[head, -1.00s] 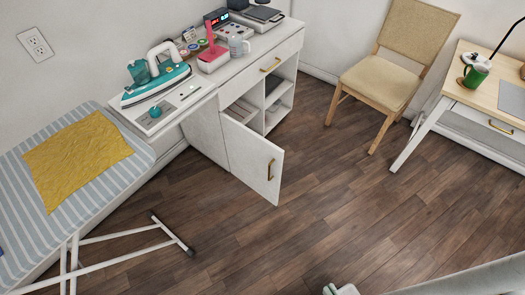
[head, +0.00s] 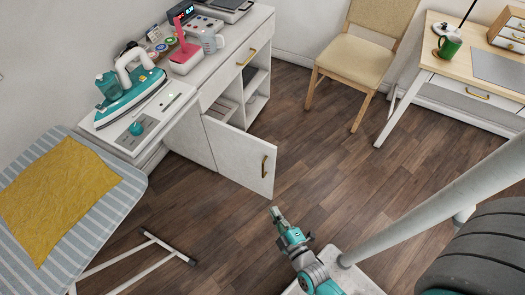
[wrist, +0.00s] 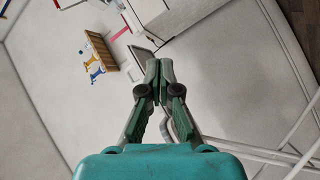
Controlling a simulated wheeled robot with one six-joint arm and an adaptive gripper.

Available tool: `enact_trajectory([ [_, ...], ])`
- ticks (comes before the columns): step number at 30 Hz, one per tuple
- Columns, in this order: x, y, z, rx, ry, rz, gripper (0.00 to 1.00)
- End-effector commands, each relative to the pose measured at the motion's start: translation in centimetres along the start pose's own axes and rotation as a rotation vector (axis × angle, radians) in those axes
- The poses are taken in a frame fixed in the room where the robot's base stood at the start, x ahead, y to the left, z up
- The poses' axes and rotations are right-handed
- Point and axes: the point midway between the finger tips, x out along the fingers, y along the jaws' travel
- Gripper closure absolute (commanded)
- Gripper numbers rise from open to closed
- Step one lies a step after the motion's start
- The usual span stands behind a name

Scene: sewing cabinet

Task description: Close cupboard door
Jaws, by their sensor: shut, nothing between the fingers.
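The white cupboard door (head: 236,158) hangs wide open from the white cabinet (head: 190,140), swung out over the floor. Its brass handle (head: 264,166) is near the free edge. My gripper (head: 276,212) is in front of the door's free edge and below it in the head view, apart from it. In the wrist view my gripper (wrist: 158,75) is shut and empty, its fingertips together. I cannot make out the door in the wrist view.
An iron (head: 130,88) and a pink device (head: 184,45) stand on the cabinet top. A striped ironing board (head: 85,225) with a yellow cloth (head: 58,200) is at left. A chair (head: 355,60) and a desk (head: 440,50) stand behind. The wood floor between is clear.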

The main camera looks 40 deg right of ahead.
Motion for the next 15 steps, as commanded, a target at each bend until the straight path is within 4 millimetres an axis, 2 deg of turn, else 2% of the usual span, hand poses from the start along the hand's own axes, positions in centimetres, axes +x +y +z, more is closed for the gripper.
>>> enact_trajectory([
  [1, 2.4, -0.5, 0.7, -0.064, -0.014, 0.026, 1.0],
  [6, 8.7, -1.4, 3.1, -0.291, -0.079, 0.086, 1.0],
  [10, 12.3, -1.5, 4.4, -0.427, -0.127, 0.112, 1.0],
  [15, 14.8, -1.4, 5.4, -0.526, -0.166, 0.124, 1.0],
])
